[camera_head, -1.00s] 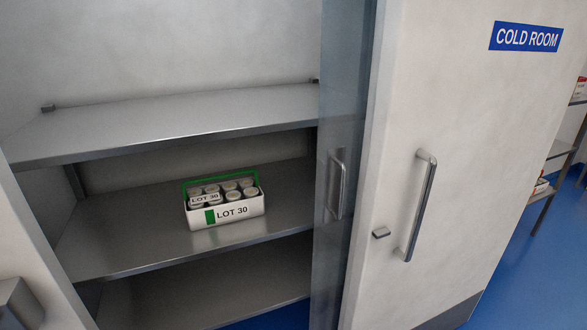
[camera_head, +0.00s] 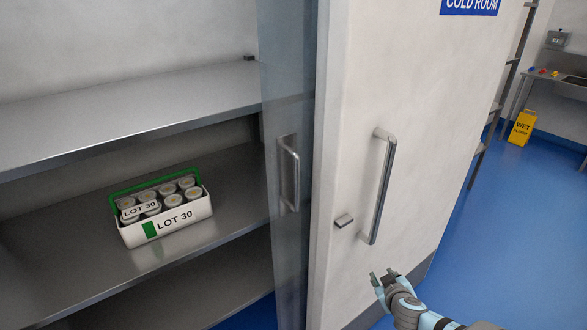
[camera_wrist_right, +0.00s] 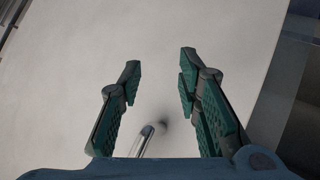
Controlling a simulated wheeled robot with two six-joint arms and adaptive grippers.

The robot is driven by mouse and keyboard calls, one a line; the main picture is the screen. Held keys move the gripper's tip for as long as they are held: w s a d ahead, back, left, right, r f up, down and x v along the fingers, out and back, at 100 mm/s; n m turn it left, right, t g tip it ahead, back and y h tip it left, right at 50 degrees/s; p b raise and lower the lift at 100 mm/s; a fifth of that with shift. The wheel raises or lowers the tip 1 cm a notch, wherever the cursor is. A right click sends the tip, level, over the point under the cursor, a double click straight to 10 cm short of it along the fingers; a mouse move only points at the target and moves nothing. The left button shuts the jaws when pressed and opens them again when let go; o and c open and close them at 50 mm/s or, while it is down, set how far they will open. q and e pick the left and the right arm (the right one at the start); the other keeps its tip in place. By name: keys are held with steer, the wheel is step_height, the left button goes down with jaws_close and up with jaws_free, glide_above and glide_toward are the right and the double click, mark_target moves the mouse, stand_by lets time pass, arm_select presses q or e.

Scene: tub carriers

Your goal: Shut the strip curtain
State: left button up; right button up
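The strip curtain (camera_head: 287,120) shows as a translucent grey-blue sheet hanging at the right side of the cold-room opening, with a metal handle (camera_head: 289,172) on it. The shelves to its left are uncovered. The white cold-room door (camera_head: 345,100) stands just right of the curtain and has a long bar handle (camera_head: 381,187). My right gripper (camera_head: 381,278) is in front of this door, below and apart from its bar handle. In the right wrist view its fingers (camera_wrist_right: 157,80) are spread and empty, facing a pale surface; part of a shiny bar (camera_wrist_right: 148,138) shows low between them. My left gripper is out of view.
A white LOT 30 carrier (camera_head: 204,208) with a green handle and several jars sits on the middle shelf (camera_head: 60,245). Blue floor (camera_head: 490,240) is open to the right. A yellow wet-floor sign (camera_head: 522,127) and a bench (camera_head: 550,77) stand farther back.

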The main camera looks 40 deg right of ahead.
steer(key=w+a+r+t, duration=0.2)
steer(key=w+r, duration=0.1)
steer(key=r, duration=0.3)
steer(key=w+a+r+t, duration=0.2)
steer(key=w+r, duration=0.1)
steer(key=r, duration=0.4)
steer(key=w+a+r+t, duration=0.2)
steer(key=w+r, duration=0.1)
steer(key=r, duration=0.3)
steer(key=shift+a+r+y, duration=0.3)
steer(key=shift+a+y, duration=0.1)
steer(key=t+y, duration=0.3)
glide_toward(298, 170)
steer(key=b+x, duration=0.5)
steer(key=x, duration=0.4)
steer(key=shift+w+r, duration=0.1)
steer(key=shift+w, duration=0.3)
steer(key=shift+w+d, duration=0.2)
steer(key=shift+w, duration=0.3)
jaws_close()
